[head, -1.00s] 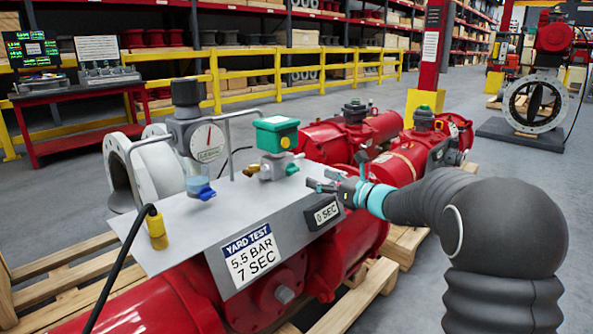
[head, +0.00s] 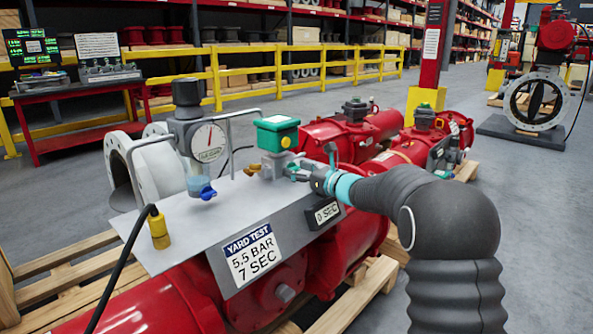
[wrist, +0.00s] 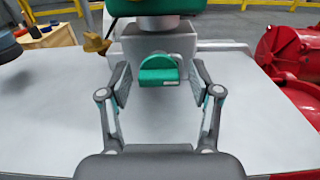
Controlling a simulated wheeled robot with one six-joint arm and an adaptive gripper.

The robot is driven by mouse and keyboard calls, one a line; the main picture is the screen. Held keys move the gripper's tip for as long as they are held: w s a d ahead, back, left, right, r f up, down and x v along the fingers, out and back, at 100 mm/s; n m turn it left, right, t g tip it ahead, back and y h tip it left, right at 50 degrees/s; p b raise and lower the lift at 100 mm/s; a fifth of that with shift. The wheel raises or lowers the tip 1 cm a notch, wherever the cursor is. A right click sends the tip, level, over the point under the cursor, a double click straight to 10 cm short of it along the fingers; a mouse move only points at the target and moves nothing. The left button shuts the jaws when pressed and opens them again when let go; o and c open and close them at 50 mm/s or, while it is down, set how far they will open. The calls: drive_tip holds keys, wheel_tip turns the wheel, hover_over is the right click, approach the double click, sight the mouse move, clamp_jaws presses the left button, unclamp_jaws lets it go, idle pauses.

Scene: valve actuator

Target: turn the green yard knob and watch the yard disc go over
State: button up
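The green knob (wrist: 159,72) sits on the front of a grey block (wrist: 150,42) under a green-topped unit (head: 278,133) on the sloped steel panel (head: 165,230). Its grip bar looks roughly level in the wrist view. My gripper (wrist: 161,84) is open, with one finger on each side of the knob and a gap at both sides. At the far right, a large flanged valve (head: 510,104) holds a dark disc (head: 535,100) that looks nearly edge-on.
A pressure gauge (head: 208,143) with a blue tap (head: 207,193) and a metal rail stand left of the knob. A "0 SEC" display (head: 326,212) and a "YARD TEST" label (head: 252,255) are on the panel front. Red actuators (head: 350,133) lie behind.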

drive_tip(key=c, duration=0.8)
drive_tip(key=shift+f+b, duration=0.1)
drive_tip(key=shift+b, duration=0.25)
drive_tip(key=shift+n+b, duration=0.4)
drive_tip(key=shift+b, duration=0.1)
drive_tip(key=shift+n+b, duration=0.3)
drive_tip(key=shift+b, duration=0.2)
drive_tip(key=o, duration=1.1)
drive_tip(key=shift+o, duration=0.2)
